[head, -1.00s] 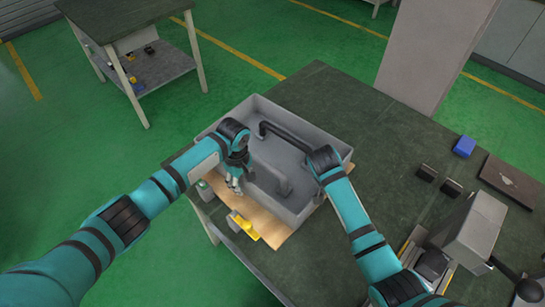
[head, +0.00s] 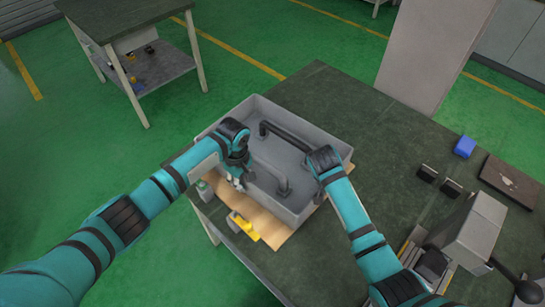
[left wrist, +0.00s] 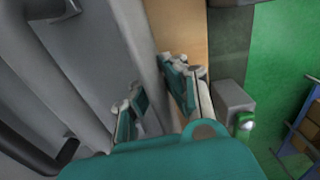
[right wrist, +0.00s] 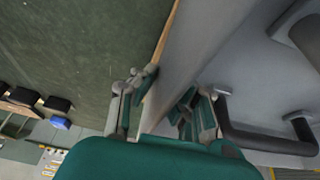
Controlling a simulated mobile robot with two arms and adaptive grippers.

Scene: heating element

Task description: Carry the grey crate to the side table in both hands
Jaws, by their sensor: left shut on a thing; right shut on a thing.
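The grey crate (head: 300,121) sits on a wooden board (head: 268,226) at the corner of the dark green workbench. Dark bar-shaped handles (head: 283,135) show inside it. My left gripper (head: 238,178) is at the crate's left wall; in the left wrist view its fingers (left wrist: 158,95) are on either side of that wall, shut on it. My right gripper is mostly hidden under its wrist in the head view; in the right wrist view its fingers (right wrist: 160,108) straddle the opposite wall, shut on it. The side table (head: 125,18) stands at the upper left, its visible top clear.
Green floor (head: 205,75) lies open between bench and side table. A yellow item (head: 243,225) is by the board's near edge. A blue block (head: 465,146), dark blocks (head: 427,173) and a grey machine (head: 470,230) are on the bench's right. A grey column (head: 435,50) stands behind.

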